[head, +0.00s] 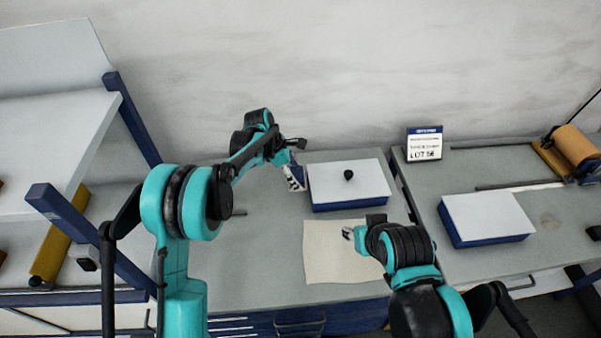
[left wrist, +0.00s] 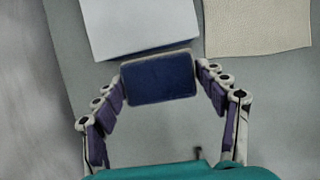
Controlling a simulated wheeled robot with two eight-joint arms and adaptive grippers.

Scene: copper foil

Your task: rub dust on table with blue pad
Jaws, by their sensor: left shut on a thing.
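My left gripper (head: 294,178) is over the left table, beside the left end of a white-topped blue box. In the left wrist view its fingers (left wrist: 160,82) are shut on the blue pad (left wrist: 158,80), a dark blue rectangle with a pale edge. The pad is hard to make out in the head view. A faint brownish patch, perhaps dust, (head: 550,222) lies on the right table (head: 560,245), right of the second box. My right gripper (head: 349,234) is over a cream sheet (head: 335,268); its fingers are too small to judge.
The white-topped blue box with a black knob (head: 335,183) stands on the left table (head: 250,265). A second such box (head: 487,216) stands on the right table. A sign (head: 424,145) and a copper-coloured roll (head: 576,145) are at the back. The left table's front left is clear.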

